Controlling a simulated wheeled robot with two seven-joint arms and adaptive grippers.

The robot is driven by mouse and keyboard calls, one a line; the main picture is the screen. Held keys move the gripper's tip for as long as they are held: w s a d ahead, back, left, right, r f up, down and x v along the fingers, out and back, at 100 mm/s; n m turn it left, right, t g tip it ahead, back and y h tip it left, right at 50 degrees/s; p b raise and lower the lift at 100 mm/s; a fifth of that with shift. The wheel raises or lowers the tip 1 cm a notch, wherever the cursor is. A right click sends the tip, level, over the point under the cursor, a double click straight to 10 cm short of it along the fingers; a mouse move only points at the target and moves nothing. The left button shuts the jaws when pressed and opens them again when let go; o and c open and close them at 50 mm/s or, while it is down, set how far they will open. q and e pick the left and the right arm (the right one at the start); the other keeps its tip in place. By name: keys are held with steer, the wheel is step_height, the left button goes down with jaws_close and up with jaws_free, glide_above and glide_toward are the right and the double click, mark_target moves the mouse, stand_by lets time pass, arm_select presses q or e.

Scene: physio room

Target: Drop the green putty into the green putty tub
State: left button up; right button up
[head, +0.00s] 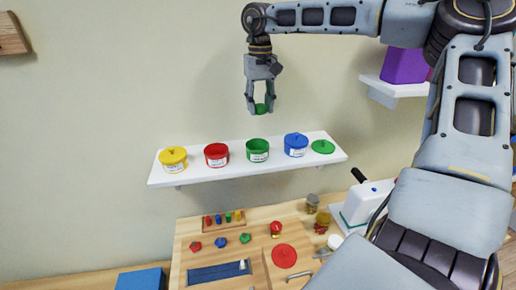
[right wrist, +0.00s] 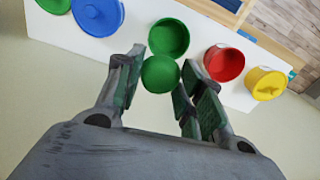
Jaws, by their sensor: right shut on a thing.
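The green putty (head: 261,109) is a round ball held between the fingertips of my right gripper (head: 260,104); it also shows in the right wrist view (right wrist: 160,74). My right gripper is shut on it, pointing down, in the air above the shelf. The green putty tub (head: 258,150) stands open on the white shelf, below the ball in the head view. In the right wrist view the open tub (right wrist: 169,38) shows just beyond the ball, which overlaps its near rim. The green lid (head: 323,147) lies at the shelf's right end. My left gripper is not in view.
The white shelf (head: 200,174) also holds a lidded yellow tub (head: 173,160), an open red tub (head: 216,155) and a lidded blue tub (head: 296,145). A wooden activity board (head: 205,262) lies below. A purple box (head: 404,66) sits on another shelf at right.

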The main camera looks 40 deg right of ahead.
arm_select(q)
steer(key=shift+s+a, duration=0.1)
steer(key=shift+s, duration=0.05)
arm_select(e)
steer(key=shift+s+a, duration=0.1)
steer(key=shift+f, duration=0.25)
steer(key=shift+f+b, duration=0.7)
steer(key=shift+b, duration=0.1)
steer(key=shift+f+b, duration=0.8)
steer(key=shift+f, duration=0.25)
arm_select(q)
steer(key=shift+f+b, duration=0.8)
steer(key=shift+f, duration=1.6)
arm_select(e)
steer(key=shift+f, duration=0.95)
